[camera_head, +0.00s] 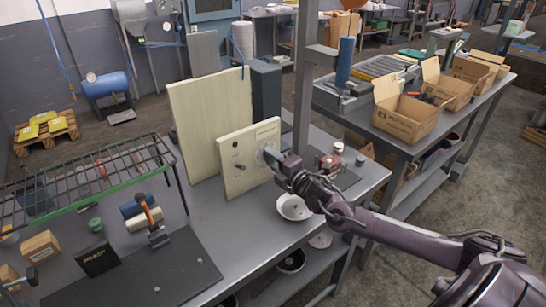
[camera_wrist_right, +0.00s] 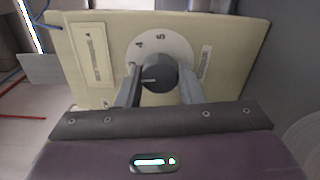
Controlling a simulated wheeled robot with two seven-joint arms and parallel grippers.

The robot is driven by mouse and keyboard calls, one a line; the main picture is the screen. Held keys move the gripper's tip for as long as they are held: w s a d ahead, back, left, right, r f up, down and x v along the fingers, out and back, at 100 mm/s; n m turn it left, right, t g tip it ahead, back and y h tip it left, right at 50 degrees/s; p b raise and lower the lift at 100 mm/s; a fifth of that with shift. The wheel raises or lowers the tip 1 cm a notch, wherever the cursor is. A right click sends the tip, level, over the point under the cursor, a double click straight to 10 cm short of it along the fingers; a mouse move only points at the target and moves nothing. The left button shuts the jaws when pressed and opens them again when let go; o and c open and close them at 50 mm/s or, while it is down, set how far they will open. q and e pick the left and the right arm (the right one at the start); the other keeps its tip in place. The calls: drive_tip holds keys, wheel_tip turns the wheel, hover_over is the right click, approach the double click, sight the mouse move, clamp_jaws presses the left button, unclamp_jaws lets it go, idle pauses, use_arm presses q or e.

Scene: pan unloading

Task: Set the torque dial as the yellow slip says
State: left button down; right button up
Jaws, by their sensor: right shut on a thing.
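A cream panel (camera_head: 236,165) stands upright on the grey bench; it also fills the right wrist view (camera_wrist_right: 230,35). On it is a white dial plate (camera_wrist_right: 178,42) with a dark round knob (camera_wrist_right: 158,75). The figures 4 and 5 show at the plate's top; a mark at its left is unclear. A white line on the knob points left. My right gripper (camera_wrist_right: 158,92) is shut on the knob, one finger on each side. A pale yellowish slip (camera_wrist_right: 97,55) sits left of the dial; its small dark mark is too small to read surely. My left gripper is out of view.
A larger cream board (camera_head: 205,110) stands behind the panel. A white bowl (camera_head: 294,207) sits under my right forearm. A green-edged wire rack (camera_head: 90,175), a dark mat (camera_head: 185,270) and small parts occupy the bench's left. Cardboard boxes (camera_head: 405,118) stand on another bench at right.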

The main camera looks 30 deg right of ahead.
drive_tip(key=shift+m+p, duration=1.85)
drive_tip(key=shift+m, duration=3.25)
drive_tip(key=o, duration=1)
drive_tip(key=shift+d, duration=0.1)
drive_tip(key=shift+c, duration=0.2)
drive_tip(key=shift+s, duration=0.15)
drive_tip(key=s+b, duration=0.1)
drive_tip(key=s, duration=0.6)
drive_tip(key=shift+s+d, duration=0.25)
drive_tip(key=shift+s, duration=0.05)
